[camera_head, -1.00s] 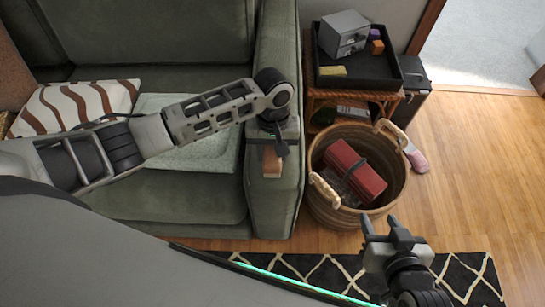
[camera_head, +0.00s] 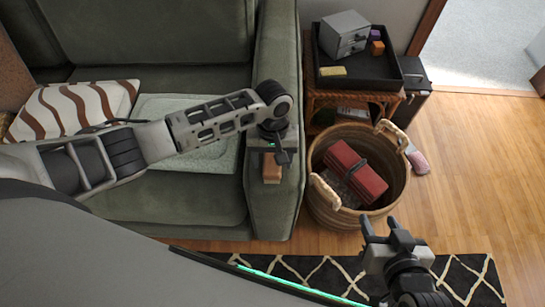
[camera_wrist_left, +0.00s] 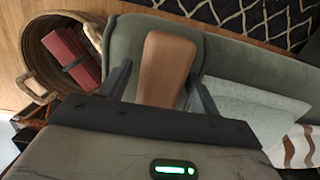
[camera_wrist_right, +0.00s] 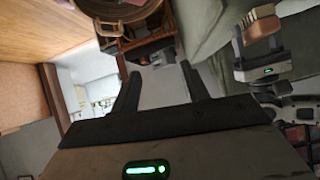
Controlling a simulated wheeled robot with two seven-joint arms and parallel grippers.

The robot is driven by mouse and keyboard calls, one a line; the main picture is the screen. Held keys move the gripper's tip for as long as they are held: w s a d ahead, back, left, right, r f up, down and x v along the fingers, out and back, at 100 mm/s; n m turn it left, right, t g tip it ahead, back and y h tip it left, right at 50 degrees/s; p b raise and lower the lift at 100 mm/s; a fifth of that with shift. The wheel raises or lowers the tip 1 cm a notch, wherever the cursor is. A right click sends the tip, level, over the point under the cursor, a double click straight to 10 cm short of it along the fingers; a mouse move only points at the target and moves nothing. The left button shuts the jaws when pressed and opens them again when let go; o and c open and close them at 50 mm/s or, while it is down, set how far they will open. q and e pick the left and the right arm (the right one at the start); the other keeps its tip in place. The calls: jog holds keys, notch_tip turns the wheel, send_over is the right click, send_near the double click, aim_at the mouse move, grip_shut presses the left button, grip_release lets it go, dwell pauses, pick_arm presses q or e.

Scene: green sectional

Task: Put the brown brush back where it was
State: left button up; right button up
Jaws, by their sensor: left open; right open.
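The brown brush (camera_head: 272,168) is at the front part of the green sofa's armrest (camera_head: 275,210). Its smooth brown back fills the space between my left fingers in the left wrist view (camera_wrist_left: 166,62). Its pale bristles show in the right wrist view (camera_wrist_right: 262,12). My left gripper (camera_head: 277,150) is open around the brush, with a finger on either side; I cannot tell whether they touch it. Whether the brush rests fully on the armrest is hard to tell. My right gripper (camera_head: 380,222) is open and empty, in front of the wicker basket.
The wicker basket (camera_head: 325,207) holds a red case (camera_head: 357,172) and stands right of the armrest. Behind it, a wicker side table (camera_head: 318,100) carries a black tray (camera_head: 385,78) with a small grey drawer box (camera_head: 345,33). A patterned rug (camera_head: 465,275) lies in front. Floor at right is clear.

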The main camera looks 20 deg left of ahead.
pick_arm(q)
notch_tip(320, 180, up, 12)
jog(key=w+p, duration=0.1)
jog(key=p, duration=0.1)
jog(key=shift+w+a, duration=0.2)
dwell(0.4)
jog(key=s+d, duration=0.1)
jog(key=s+d+f+m, duration=0.1)
jog(key=s+d+f+m+h, duration=0.1)
jog(key=s, duration=0.1)
jog(key=shift+t, duration=0.3)
jog(key=s+a+r+m+t+y, duration=0.1)
jog(key=s+a+m+t, duration=0.1)
jog(key=s+a, duration=0.4)
jog(key=s+a+r+m+t, duration=0.1)
jog(key=s+a+t, duration=0.1)
jog(key=s+a, duration=0.5)
jog(key=w+d+f+t+h, duration=0.2)
jog(key=w+d+f+t, duration=0.2)
jog(key=d+f+t, duration=0.2)
jog(key=shift+w+d+m+t+h, duration=0.2)
jog(key=shift+d+m+t+h, duration=0.3)
jog(key=shift+d, duration=0.45)
